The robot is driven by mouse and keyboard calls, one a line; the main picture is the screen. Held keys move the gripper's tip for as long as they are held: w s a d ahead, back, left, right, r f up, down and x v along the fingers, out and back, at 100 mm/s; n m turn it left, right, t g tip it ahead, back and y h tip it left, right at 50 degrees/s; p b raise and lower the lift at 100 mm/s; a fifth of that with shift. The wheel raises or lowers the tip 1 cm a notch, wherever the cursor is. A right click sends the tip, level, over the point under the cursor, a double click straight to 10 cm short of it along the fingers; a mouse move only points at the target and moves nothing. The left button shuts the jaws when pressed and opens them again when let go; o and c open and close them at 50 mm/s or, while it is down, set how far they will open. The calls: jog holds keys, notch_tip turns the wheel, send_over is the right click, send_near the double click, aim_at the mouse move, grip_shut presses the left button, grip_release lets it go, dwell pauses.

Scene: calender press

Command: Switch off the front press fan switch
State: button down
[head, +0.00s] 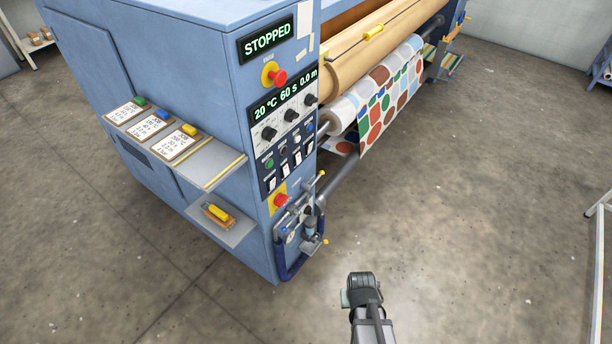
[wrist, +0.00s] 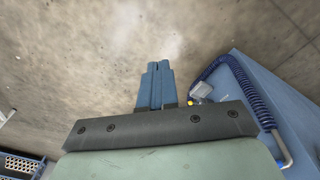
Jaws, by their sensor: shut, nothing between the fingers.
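The blue calender press stands left of centre in the head view, its control panel (head: 286,126) facing me. A row of white rocker switches (head: 284,167) sits low on the panel, below the black knobs. Their labels are too small to read, so I cannot tell which one is the front press fan switch or its position. My gripper (head: 360,284) is at the lower middle of the head view, over the floor, apart from the press and to the right of the panel. In the wrist view its blue fingers (wrist: 156,84) are together, with nothing between them.
Red emergency buttons (head: 279,78) sit above and below the controls. Side shelves (head: 224,166) with job cards stick out left of the panel. A valve assembly with a blue hose (head: 290,268) hangs below the panel. The floor (head: 470,200) at the right is clear.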

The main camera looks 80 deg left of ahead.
aim_at(286, 171)
jog(key=s+a+r+n+y, duration=0.25)
jog(key=a+r+y, duration=0.3)
jog(key=a, duration=0.55)
jog(key=s+a+r+n+y, duration=0.2)
jog(key=a+r+n+y, duration=0.3)
jog(key=a, duration=0.6)
jog(key=s+a+r+n+y, duration=0.1)
jog(key=a+r+n+y, duration=0.1)
jog(key=r, duration=0.4)
jog(key=s+a+r+n+y, duration=0.1)
jog(key=a+r+n+y, duration=0.2)
jog(key=r, duration=0.4)
jog(key=shift+s+y, duration=0.15)
jog(key=shift+y, duration=0.6)
jog(key=shift+a, duration=0.15)
jog(key=s+a+f, duration=0.1)
jog(key=s+a, duration=0.5)
jog(key=shift+s+a+f, duration=0.1)
jog(key=shift+s+f, duration=0.05)
jog(key=shift+s+a, duration=0.2)
